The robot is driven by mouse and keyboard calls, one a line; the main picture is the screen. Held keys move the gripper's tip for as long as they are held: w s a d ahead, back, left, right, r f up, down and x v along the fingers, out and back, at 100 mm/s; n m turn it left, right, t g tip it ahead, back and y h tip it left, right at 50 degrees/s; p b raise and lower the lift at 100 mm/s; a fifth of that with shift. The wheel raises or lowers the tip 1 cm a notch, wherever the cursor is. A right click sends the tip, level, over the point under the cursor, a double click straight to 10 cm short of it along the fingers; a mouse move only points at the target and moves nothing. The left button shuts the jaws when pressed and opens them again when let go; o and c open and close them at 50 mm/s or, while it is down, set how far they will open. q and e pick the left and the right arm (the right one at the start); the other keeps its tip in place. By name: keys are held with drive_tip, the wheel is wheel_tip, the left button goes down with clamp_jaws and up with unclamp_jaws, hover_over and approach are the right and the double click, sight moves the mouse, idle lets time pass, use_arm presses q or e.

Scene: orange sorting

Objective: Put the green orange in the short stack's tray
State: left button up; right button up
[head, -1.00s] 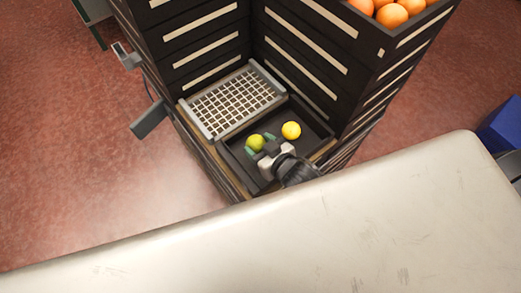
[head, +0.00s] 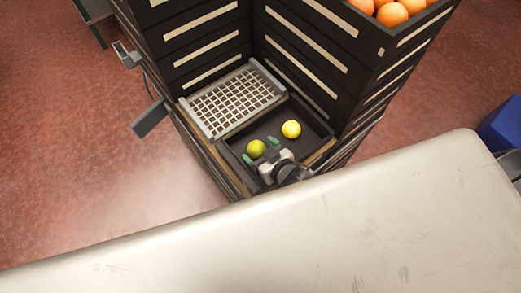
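The green orange (head: 256,149), yellow-green in colour, lies in the dark tray (head: 234,160) on top of the short stack, near the tray's left side. A yellow orange (head: 291,129) lies in the same tray, further back and right. My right gripper (head: 262,155) is over the front of the tray with its green-tipped fingers spread apart. It is open and empty, just right of the green orange. My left gripper is not in view.
A white grid rack (head: 235,100) lies beside the tray. Tall dark crate stacks (head: 200,35) rise behind and to the right, one holding oranges (head: 392,14). A pale surface (head: 300,235) fills the front. A blue box (head: 502,127) is at the far right.

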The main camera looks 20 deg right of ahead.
drive_tip(key=shift+s+f, duration=0.1)
drive_tip(key=shift+f, duration=0.05)
drive_tip(key=shift+r, duration=0.3)
drive_tip(key=b+v, duration=0.1)
drive_tip(key=v, duration=1.1)
